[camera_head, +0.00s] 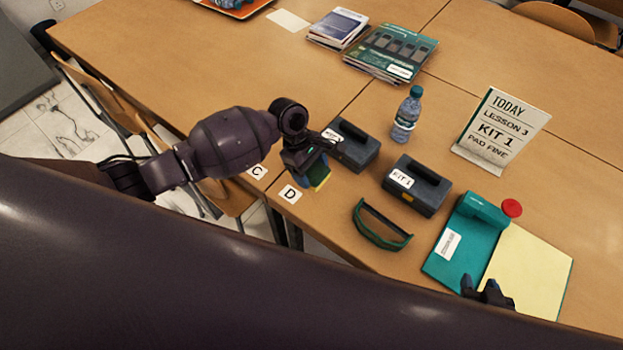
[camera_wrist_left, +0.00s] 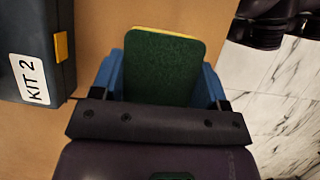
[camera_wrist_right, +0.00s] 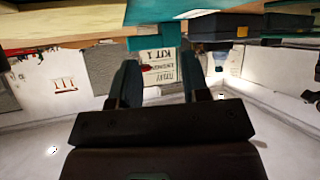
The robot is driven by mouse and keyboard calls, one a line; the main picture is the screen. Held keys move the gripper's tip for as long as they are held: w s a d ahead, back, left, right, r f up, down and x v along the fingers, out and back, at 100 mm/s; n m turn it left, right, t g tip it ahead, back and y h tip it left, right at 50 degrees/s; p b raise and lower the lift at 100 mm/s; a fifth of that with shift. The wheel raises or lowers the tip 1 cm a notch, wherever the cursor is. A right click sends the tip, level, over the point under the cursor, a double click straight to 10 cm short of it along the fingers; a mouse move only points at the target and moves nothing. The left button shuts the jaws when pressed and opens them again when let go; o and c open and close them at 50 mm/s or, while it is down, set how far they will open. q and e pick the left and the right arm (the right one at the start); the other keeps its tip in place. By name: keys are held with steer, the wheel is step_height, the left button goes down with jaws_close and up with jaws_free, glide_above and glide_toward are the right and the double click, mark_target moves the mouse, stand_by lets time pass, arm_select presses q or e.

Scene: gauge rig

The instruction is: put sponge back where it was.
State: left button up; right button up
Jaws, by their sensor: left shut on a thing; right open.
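The sponge, dark green on one face and yellow on the other, shows in the head view (camera_head: 321,180) and in the left wrist view (camera_wrist_left: 160,68). My left gripper (camera_head: 309,172) is shut on it, with one blue finger on each side. The sponge is at the table's near edge, just right of the card marked D (camera_head: 290,194); I cannot tell whether it touches the table. A card marked C (camera_head: 257,171) lies further left. My right gripper (camera_head: 488,291) is open and empty near the teal board; its fingers also show in the right wrist view (camera_wrist_right: 161,85).
The KIT 2 case (camera_wrist_left: 40,50) stands close beside my left gripper. The KIT 1 case (camera_head: 417,186), green goggles (camera_head: 381,226), a bottle (camera_head: 407,115), a TODAY sign (camera_head: 501,130) and a teal board (camera_head: 458,245) with a red knob (camera_head: 512,208) stand further right.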

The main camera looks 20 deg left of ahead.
mark_target(311, 178)
arm_select(q)
step_height(311, 178, down, 4)
steer(key=shift+r+b, duration=0.15)
steer(key=shift+b, duration=0.25)
arm_select(e)
steer(key=shift+s+f, duration=0.2)
steer(key=shift+f, duration=0.35)
arm_select(q)
steer(key=shift+f, duration=0.35)
arm_select(e)
steer(key=shift+s+d+f, duration=0.1)
steer(key=shift+s, duration=0.05)
steer(key=shift+s+f, duration=0.15)
steer(key=shift+s, duration=0.1)
arm_select(q)
steer(key=o, duration=0.9)
steer(key=shift+f, duration=0.1)
arm_select(e)
steer(key=shift+w, duration=0.2)
steer(key=shift+w+r, duration=0.2)
steer(key=shift+w, duration=0.1)
